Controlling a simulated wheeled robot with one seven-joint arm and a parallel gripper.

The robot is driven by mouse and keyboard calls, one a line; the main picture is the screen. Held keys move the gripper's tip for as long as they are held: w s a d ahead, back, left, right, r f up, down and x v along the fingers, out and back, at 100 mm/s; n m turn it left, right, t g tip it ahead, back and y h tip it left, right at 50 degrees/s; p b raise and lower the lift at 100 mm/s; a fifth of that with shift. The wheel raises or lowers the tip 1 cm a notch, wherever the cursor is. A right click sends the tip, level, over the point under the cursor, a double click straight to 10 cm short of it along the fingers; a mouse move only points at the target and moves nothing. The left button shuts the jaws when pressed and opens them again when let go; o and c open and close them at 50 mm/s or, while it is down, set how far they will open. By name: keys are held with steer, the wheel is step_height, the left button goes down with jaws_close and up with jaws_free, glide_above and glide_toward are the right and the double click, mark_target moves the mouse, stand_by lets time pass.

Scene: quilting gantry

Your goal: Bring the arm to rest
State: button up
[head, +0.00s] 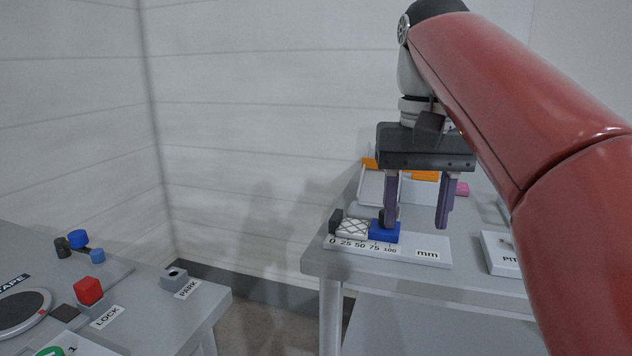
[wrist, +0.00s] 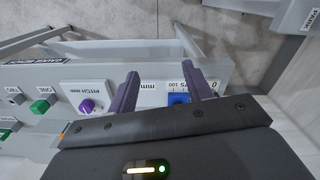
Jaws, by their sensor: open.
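My gripper (head: 417,205) has two purple fingers pointing down and standing apart, with nothing seen between them. It is over the right table, above or just behind the mm scale (head: 426,253); the exact height is hard to tell. A blue block (head: 384,232) sits on the scale near the 75 to 100 marks, by the left finger. In the wrist view the gripper (wrist: 166,82) also shows spread fingers, with the blue block (wrist: 179,98) near one of them.
The gauge bench (head: 470,275) also holds a pitch label block (head: 501,254) and orange pieces (head: 425,176). A left console (head: 215,297) carries a red block (head: 88,290), blue knobs and a PARK socket (head: 174,278). A gap of floor separates the two.

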steer(key=s+d+f+t, duration=0.1)
steer(key=s+f+t, duration=0.1)
steer(key=f, duration=0.6)
steer(key=s+f+t, duration=0.1)
steer(key=s+f, duration=0.4)
steer(key=f, duration=0.4)
steer(key=s+d+f+n+t, duration=0.1)
steer(key=s+f, duration=0.3)
steer(key=f, duration=0.4)
steer(key=shift+d+f+t, duration=0.15)
steer(key=shift+d+t, duration=0.15)
steer(key=shift+t, duration=0.5)
stand_by(1.0)
